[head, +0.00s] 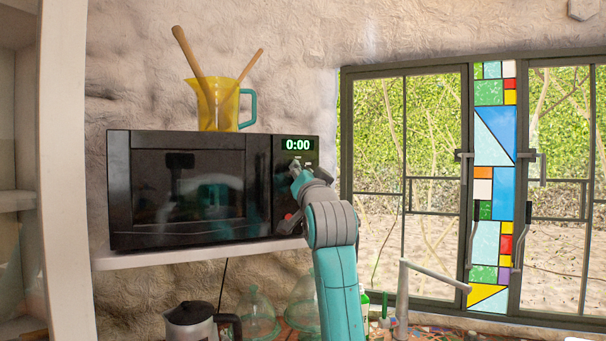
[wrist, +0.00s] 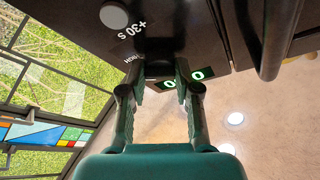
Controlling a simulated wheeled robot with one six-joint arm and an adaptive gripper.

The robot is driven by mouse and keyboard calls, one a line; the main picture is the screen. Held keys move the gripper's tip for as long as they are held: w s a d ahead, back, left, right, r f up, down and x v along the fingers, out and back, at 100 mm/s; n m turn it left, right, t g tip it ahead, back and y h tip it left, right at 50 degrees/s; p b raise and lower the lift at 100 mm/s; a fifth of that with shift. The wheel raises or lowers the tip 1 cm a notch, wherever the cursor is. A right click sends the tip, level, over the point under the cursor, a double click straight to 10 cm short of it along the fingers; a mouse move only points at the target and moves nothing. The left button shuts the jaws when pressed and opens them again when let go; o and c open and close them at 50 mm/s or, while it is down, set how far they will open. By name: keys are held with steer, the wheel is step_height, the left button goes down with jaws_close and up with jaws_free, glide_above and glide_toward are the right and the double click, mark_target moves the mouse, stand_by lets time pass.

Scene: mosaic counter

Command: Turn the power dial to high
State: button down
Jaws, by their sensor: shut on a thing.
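The black microwave (head: 190,188) stands on a white shelf, its control panel at the right end. Its display (head: 297,145) reads 0:00 and also shows partly in the wrist view (wrist: 196,76). My gripper (head: 296,168) is up against the panel just below the display. In the wrist view my gripper (wrist: 160,76) has its two fingers on either side of the dark power dial (wrist: 158,66), shut on it. A partly hidden "HIGH" label shows beside the dial. The dial's pointer cannot be made out, and in the head view my gripper hides the dial.
A round button (wrist: 114,16) marked "+30 s" sits near the dial. A door handle (wrist: 278,40) is close by. A yellow jug (head: 219,105) with wooden utensils stands on the microwave. A kettle (head: 195,322) and glass domes are below the shelf (head: 190,257). Windows are at the right.

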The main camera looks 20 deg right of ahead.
steer(key=shift+f, duration=0.1)
steer(key=c, duration=0.8)
jaws_free()
steer(key=v, duration=1.2)
